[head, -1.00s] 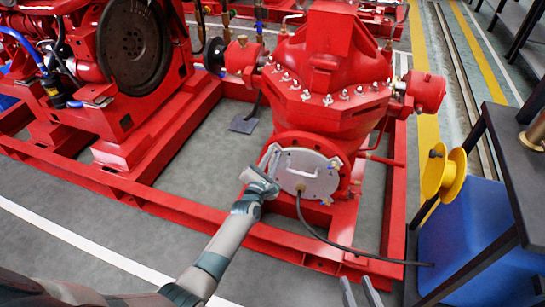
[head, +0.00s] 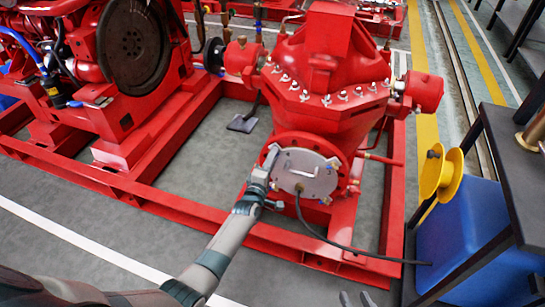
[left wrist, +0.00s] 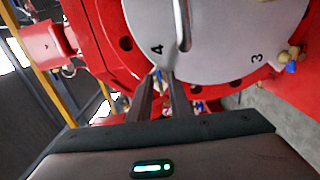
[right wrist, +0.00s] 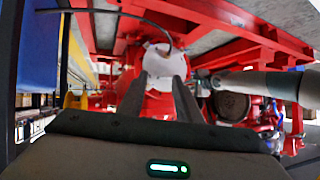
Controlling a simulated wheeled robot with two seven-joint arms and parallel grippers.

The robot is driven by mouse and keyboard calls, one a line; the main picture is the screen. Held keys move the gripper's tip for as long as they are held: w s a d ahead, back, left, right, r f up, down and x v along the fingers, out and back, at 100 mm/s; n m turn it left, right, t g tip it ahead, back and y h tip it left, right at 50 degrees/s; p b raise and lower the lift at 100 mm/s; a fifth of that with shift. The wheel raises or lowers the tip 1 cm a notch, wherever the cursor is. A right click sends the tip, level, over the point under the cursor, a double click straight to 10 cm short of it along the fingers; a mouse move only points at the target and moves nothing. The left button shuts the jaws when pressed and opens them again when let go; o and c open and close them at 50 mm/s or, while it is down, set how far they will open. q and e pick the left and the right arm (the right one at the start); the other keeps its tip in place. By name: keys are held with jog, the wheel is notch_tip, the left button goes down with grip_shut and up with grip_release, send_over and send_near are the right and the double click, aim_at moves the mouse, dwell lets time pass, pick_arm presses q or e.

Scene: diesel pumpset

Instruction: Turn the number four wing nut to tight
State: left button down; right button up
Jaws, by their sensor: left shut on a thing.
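The round grey cover plate (head: 306,178) is on the front of the red pump casing, with a handle across it. In the left wrist view the plate (left wrist: 218,35) carries the numbers 4 and 3. My left gripper (head: 268,168) is at the plate's left edge. In the left wrist view its fingertips (left wrist: 165,76) are beside the number 4, shut on the number four wing nut, which they mostly hide. The number three wing nut (left wrist: 291,58), brass and blue, is by the 3. My right gripper (right wrist: 162,85) is open and empty, low in front of the pump frame.
A black hose (head: 318,233) runs from the plate to the blue box (head: 462,235) at the right. A yellow reel (head: 441,174) and a dark table stand there. The red base frame (head: 220,228) surrounds the pump. Grey floor is clear in front.

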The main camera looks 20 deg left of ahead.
jog(key=s+d+f+g+h+p, duration=0.1)
jog(key=s+d+f+g+p, duration=0.1)
jog(key=s+f+g, duration=0.15)
pick_arm(q)
jog(key=shift+a+f+m+b, duration=0.15)
jog(key=shift+m+b, duration=0.85)
jog(key=shift+m, duration=7.55)
jog(key=shift+a+r+m+b, duration=0.2)
jog(key=shift+m+b, duration=0.75)
jog(key=shift+m, duration=7.6)
pick_arm(e)
jog(key=w+a+r+t+y, duration=0.2)
jog(key=w+a+r+t, duration=0.2)
jog(key=r+t, duration=0.3)
jog(key=shift+w+r+t, duration=0.35)
jog(key=shift+w+r, duration=0.55)
jog(key=shift+r, duration=0.3)
pick_arm(q)
jog(key=c, duration=2)
grip_release()
